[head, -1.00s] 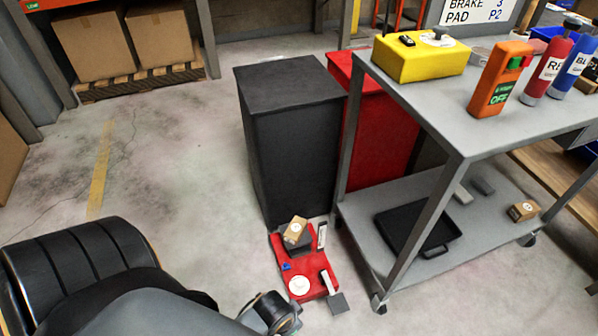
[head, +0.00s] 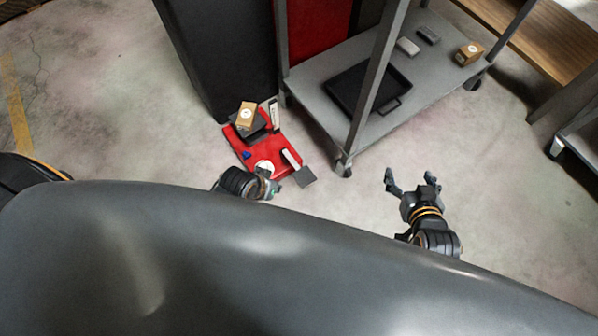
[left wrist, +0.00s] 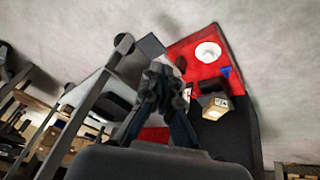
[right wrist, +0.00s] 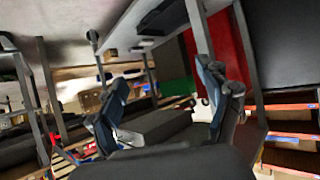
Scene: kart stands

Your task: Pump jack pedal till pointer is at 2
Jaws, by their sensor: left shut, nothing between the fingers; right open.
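The jack's red base (head: 243,143) lies on the floor, with a small box (head: 247,113) on its dark raised platform. A white round dial (head: 265,167) sits at its near end; its pointer is too small to read. The grey pedal plate (head: 303,177) sticks out to the right on a pale lever (head: 291,158). My left gripper (head: 272,188) is shut and empty, just left of the pedal plate in the head view. The left wrist view shows its closed fingers (left wrist: 165,75) below the pedal (left wrist: 150,46) and red base (left wrist: 197,70). My right gripper (head: 412,180) is open and empty, right of the jack.
A grey cart's lower shelf (head: 418,88) stands behind and right of the jack, holding a black tray (head: 350,112); its caster (head: 344,168) is close to the pedal. A dark cabinet (head: 215,55) stands behind the jack. The floor left of the jack is clear.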

